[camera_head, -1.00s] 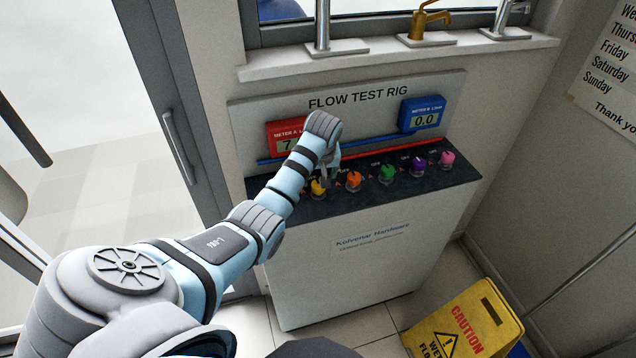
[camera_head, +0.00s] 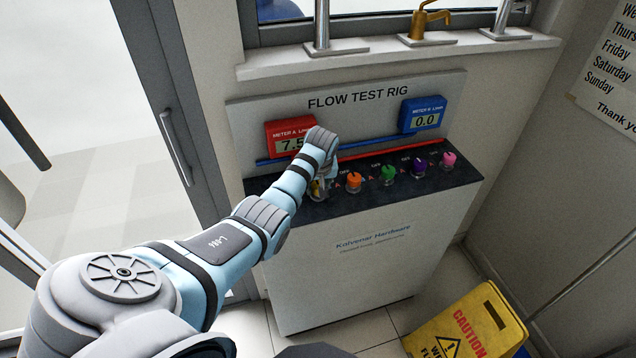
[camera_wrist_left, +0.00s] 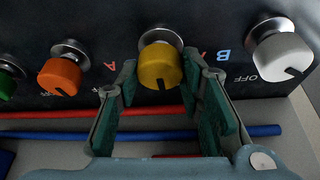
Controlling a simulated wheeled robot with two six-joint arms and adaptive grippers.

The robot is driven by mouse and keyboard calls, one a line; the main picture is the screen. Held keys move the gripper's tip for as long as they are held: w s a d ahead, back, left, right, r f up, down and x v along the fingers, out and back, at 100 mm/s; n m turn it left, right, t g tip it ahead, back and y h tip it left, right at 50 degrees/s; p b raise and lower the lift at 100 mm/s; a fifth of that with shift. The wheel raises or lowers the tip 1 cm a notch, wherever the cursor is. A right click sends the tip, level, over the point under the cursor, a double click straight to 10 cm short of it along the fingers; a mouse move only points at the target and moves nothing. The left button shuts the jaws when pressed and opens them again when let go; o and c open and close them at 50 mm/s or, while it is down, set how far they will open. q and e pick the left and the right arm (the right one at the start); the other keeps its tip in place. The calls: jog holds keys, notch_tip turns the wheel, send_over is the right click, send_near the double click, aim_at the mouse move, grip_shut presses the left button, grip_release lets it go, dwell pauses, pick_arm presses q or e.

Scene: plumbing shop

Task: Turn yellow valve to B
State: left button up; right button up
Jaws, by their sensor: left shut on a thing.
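The yellow valve (camera_wrist_left: 160,65) is a round knob with a dark pointer mark. In the left wrist view it sits between the two green-padded fingers of my left gripper (camera_wrist_left: 163,95), which is shut on it. The mark faces the lower part of that view, between a red letter A (camera_wrist_left: 110,66) and a blue letter B (camera_wrist_left: 224,58). In the head view the yellow valve (camera_head: 315,190) is mostly hidden behind my left gripper (camera_head: 322,184). Meter A (camera_head: 291,138), red, reads about 7.5. Meter B (camera_head: 423,115), blue, reads 0.0. My right gripper is out of view.
On the dark counter (camera_head: 345,205), orange (camera_head: 354,180), green (camera_head: 388,174), purple (camera_head: 419,166) and pink knobs (camera_head: 449,159) stand to the right. A white knob (camera_wrist_left: 283,57) is close beside the yellow one. A yellow caution sign (camera_head: 468,325) stands on the floor.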

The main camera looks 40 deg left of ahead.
pick_arm(q)
jog(key=shift+r+m+t+p, duration=0.2)
jog(key=shift+m+t+p, duration=0.1)
jog(key=shift+m+p, duration=0.55)
jog(key=shift+m+h+p, duration=0.4)
jog(key=shift+m+p, duration=0.2)
jog(key=shift+m, duration=0.05)
jog(key=m, duration=0.1)
jog(key=m+h, duration=0.1)
jog(key=shift+a+f+m+t+p, duration=0.1)
jog(key=shift+a+m+t+p, duration=0.05)
jog(key=shift+m+t+p, duration=0.15)
jog(key=m+h+b, duration=0.1)
jog(key=m, duration=0.1)
jog(key=shift+a+f+m, duration=0.1)
jog(key=shift+f+m, duration=0.05)
jog(key=shift+m, duration=0.25)
jog(key=m+h+b, duration=0.1)
jog(key=m+b, duration=0.1)
jog(key=shift+m, duration=0.3)
jog(key=shift+m+h+b, duration=0.3)
jog(key=shift+m+b, duration=0.2)
jog(key=o, duration=1.2)
jog(key=shift+c, duration=0.2)
